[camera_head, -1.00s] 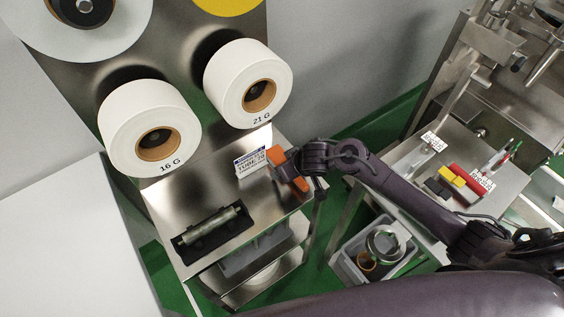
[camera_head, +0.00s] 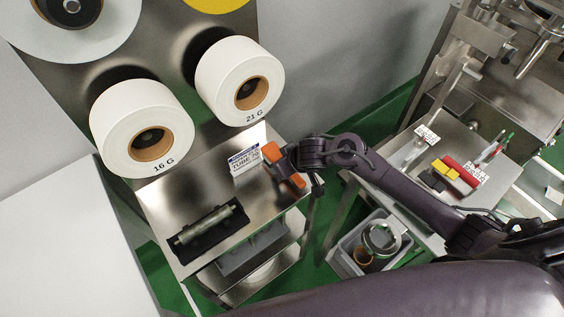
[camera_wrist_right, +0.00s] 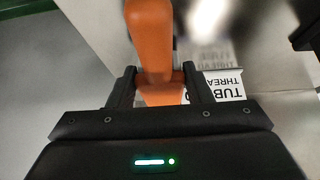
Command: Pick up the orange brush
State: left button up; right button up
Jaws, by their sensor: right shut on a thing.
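The orange brush (camera_head: 271,153) is at the right edge of the metal table, beside a white label card. My right gripper (camera_head: 293,160) reaches it from the right and is shut on it. In the right wrist view the brush (camera_wrist_right: 150,40) sits between the two black fingers of the gripper (camera_wrist_right: 160,88), its orange body extending away from me. Whether the brush touches the table is hard to tell. The left gripper is not in view.
The label card (camera_head: 245,160) stands close beside the brush. A metal roller on a dark tray (camera_head: 208,229) lies on the same table (camera_head: 170,200). White paper rolls (camera_head: 240,82) hang behind. A grey bin (camera_head: 345,262) stands below, and a second table holds coloured blocks (camera_head: 445,170).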

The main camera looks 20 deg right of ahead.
jog(key=s+d+r, duration=0.2)
jog(key=s+r, duration=0.1)
jog(key=s, duration=0.3)
jog(key=s+d+r, duration=0.2)
jog(key=s+r, duration=0.2)
jog(key=s, duration=0.2)
jog(key=shift+s+d+r+p, duration=0.15)
jog(key=shift+s+d+p, duration=0.1)
jog(key=shift+d+p, duration=0.1)
